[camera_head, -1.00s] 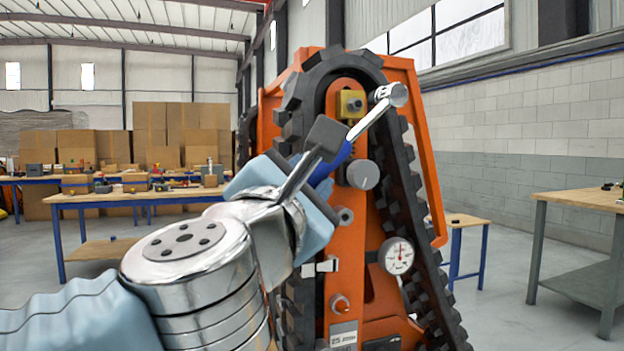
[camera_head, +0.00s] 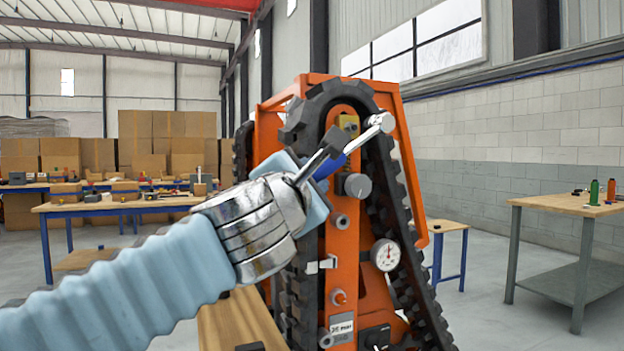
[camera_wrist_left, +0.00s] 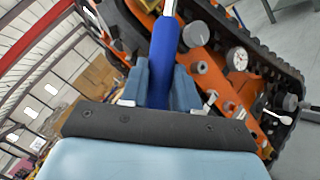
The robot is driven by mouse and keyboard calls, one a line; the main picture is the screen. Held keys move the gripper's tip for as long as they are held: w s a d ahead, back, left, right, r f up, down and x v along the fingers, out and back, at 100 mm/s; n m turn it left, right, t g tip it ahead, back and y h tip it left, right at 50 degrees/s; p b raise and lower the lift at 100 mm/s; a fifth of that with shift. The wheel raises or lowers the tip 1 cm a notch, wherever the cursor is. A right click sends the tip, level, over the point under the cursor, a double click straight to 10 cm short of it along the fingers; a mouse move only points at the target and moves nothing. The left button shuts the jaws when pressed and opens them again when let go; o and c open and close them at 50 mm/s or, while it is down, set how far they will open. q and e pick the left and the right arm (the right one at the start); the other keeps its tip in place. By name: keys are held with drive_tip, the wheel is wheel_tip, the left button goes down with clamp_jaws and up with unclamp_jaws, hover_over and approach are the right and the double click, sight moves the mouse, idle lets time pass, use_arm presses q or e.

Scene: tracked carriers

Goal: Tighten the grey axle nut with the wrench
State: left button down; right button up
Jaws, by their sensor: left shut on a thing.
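The wrench has a blue handle (camera_head: 330,167) and a chrome head (camera_head: 382,122), which points up and right in front of the upper track. In the left wrist view the blue handle (camera_wrist_left: 166,55) lies between the fingers. My left gripper (camera_head: 318,172) is shut on this handle, in front of the orange machine (camera_head: 344,260). A grey round knob (camera_head: 357,186) and a smaller grey ring-like part (camera_head: 341,221) sit on the machine's front. I cannot tell which grey part is the axle nut, nor whether the wrench head is seated on anything. My right gripper is not in view.
A black rubber track (camera_head: 398,220) wraps the machine. A workbench (camera_head: 560,203) with small bottles stands at right; another bench (camera_head: 120,207) with boxes stands behind at left.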

use_arm(q)
drive_tip(key=w+d+f+n+t+y+b, duration=0.2)
drive_tip(key=w+d+f+n+t+b, duration=0.2)
drive_tip(key=n+b, duration=0.4)
drive_tip(key=shift+w+d+f+t+b, duration=0.3)
drive_tip(key=shift+w+d+f+b, duration=0.8)
drive_tip(key=shift+b, duration=2.8)
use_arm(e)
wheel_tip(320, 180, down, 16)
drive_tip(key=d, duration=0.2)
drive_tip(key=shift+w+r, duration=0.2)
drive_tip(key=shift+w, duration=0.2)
use_arm(q)
drive_tip(key=shift+w+a+p, duration=0.5)
drive_tip(key=shift+w+p, duration=0.2)
drive_tip(key=shift+p, duration=0.1)
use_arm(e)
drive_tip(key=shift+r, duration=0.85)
use_arm(q)
drive_tip(key=shift+w+a+f, duration=0.1)
drive_tip(key=shift+w, duration=0.15)
drive_tip(key=shift+w+a+p, duration=0.1)
drive_tip(key=shift+w+p, duration=0.3)
drive_tip(key=shift+p, duration=0.1)
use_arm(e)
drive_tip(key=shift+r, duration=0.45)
